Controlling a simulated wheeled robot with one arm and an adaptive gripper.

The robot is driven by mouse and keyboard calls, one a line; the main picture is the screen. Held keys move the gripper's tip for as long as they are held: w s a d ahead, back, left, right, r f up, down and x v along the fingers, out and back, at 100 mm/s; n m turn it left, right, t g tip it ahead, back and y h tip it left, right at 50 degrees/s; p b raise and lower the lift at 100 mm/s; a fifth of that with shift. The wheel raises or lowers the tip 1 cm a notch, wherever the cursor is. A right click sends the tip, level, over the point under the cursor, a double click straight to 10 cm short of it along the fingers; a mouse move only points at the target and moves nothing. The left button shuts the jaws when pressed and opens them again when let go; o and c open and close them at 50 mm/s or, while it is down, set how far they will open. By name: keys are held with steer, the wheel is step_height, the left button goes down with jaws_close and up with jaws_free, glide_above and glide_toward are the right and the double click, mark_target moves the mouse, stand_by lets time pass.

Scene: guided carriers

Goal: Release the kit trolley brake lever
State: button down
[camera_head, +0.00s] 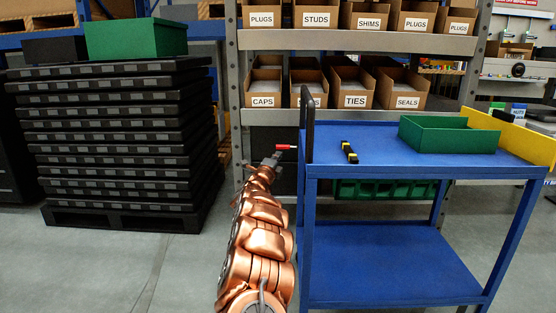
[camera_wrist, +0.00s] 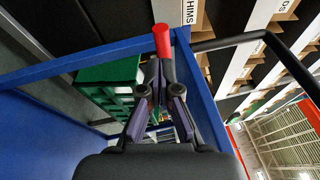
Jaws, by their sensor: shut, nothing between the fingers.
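The blue kit trolley (camera_head: 390,155) stands at the right, with a black upright handle bar (camera_head: 307,120) at its left end. The brake lever's red tip (camera_head: 286,147) sticks out leftward beside that handle, level with the top deck. In the wrist view the red tip (camera_wrist: 162,40) lies just beyond my fingertips, near the trolley's blue frame. My gripper (camera_head: 272,158) is shut and empty, close to the lever on its near left side. In the wrist view my gripper (camera_wrist: 160,85) overlaps the lever's lower part; I cannot tell if they touch.
A green open bin (camera_head: 448,140) and a black-and-yellow tool (camera_head: 349,152) lie on the trolley. Shelves of labelled boxes (camera_head: 355,88) stand behind. A tall stack of black trays (camera_head: 115,135) stands at the left, with clear floor (camera_head: 160,270) before it.

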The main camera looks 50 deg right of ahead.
steer(key=a+f+p, duration=0.1)
steer(key=a+p, duration=0.2)
steer(key=a, duration=0.7)
steer(key=shift+w+f, duration=0.25)
steer(key=shift+a, duration=0.1)
